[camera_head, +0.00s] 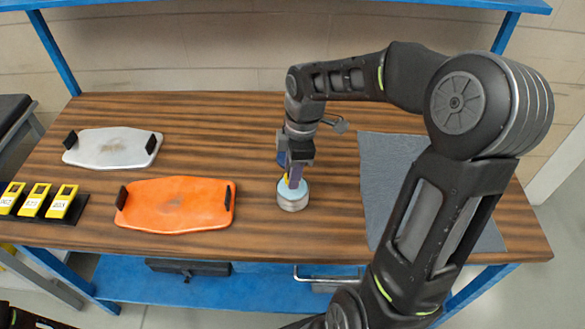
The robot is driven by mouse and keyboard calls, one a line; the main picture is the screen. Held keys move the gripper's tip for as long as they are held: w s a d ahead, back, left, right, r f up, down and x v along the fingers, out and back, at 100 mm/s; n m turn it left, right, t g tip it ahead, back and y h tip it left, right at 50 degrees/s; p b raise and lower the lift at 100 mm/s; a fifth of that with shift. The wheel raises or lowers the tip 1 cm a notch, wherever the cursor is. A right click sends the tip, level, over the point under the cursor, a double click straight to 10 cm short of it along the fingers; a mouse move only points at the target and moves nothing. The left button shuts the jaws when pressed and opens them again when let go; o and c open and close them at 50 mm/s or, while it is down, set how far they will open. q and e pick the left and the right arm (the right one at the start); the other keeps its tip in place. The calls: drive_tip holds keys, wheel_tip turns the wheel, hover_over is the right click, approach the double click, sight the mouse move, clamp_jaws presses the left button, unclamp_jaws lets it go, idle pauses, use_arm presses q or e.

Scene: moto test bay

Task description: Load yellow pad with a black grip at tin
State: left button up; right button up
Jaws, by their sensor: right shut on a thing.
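The tin (293,197) is a small, round, silvery container with a pale blue top, standing on the wooden table near the middle. My right gripper (294,176) points down directly over it and is shut. A small bit of the yellow pad (286,178) shows at the fingers, just above the tin's top. Its black grip is hidden by the fingers, and I cannot tell whether the pad touches the tin. My left gripper is not in view; only a dark part of my own body shows at the lower left corner.
An orange panel (177,205) and a silver-white panel (110,148), both with black end blocks, lie left of the tin. Several yellow labelled devices (61,201) stand in a black holder at the left edge. A grey mat (382,160) lies right, partly behind my right arm.

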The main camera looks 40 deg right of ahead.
drive_tip(key=shift+f, duration=0.65)
drive_tip(key=shift+f+b, duration=0.5)
drive_tip(key=shift+b, duration=0.1)
idle(0.6)
drive_tip(key=shift+f, duration=0.1)
idle(1.0)
wheel_tip(320, 180, up, 7)
drive_tip(key=p, duration=0.5)
drive_tip(key=shift+p, duration=0.35)
idle(0.8)
